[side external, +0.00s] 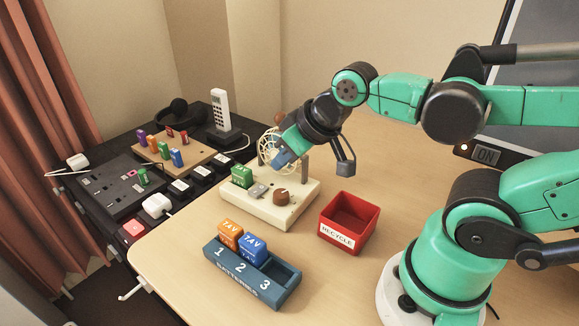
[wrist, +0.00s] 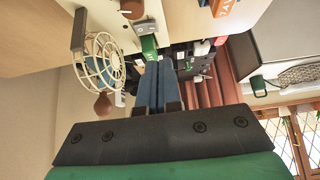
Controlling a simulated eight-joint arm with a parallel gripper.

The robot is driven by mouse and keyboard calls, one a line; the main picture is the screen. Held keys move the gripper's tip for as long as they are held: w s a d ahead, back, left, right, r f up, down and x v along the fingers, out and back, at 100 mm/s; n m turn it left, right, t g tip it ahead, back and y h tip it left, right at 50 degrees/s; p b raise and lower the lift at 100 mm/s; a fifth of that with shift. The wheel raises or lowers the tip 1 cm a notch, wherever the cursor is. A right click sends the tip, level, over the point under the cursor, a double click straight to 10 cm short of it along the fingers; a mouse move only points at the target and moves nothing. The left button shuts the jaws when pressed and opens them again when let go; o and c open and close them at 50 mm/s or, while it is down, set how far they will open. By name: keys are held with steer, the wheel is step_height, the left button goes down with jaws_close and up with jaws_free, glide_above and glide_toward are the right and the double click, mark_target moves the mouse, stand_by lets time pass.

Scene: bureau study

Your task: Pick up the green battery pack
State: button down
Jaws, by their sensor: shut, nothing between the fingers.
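The green battery pack (side external: 242,176) stands upright at the left end of the cream fan device (side external: 262,207), which has a brown knob and a wire-caged fan. In the wrist view the pack (wrist: 149,46) shows just beyond the fingertips. My gripper (side external: 282,158) is above and to the right of the pack, in front of the fan cage. In the wrist view its blue fingers (wrist: 157,65) are together with nothing held. I cannot tell exactly how far the fingertips are from the pack.
A blue battery tray (side external: 250,283) holds orange (side external: 230,234) and blue (side external: 252,249) packs; slot 3 is empty. A red recycle bin (side external: 349,222) stands right of the device. The fan cage (wrist: 104,60) is close beside my fingers. A black desk at left holds small coloured items.

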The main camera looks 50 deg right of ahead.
steer(key=c, duration=0.6)
jaws_free()
steer(key=m+g, duration=0.7)
steer(key=m, duration=0.9)
glide_above(241, 168)
steer(key=f, duration=0.3)
steer(key=shift+s+a+f, duration=0.15)
steer(key=shift+s+f, duration=0.2)
steer(key=shift+w+f+m, duration=0.3)
steer(key=shift+f+m, duration=0.3)
steer(key=shift+m, duration=0.1)
steer(key=shift+f, duration=2.7)
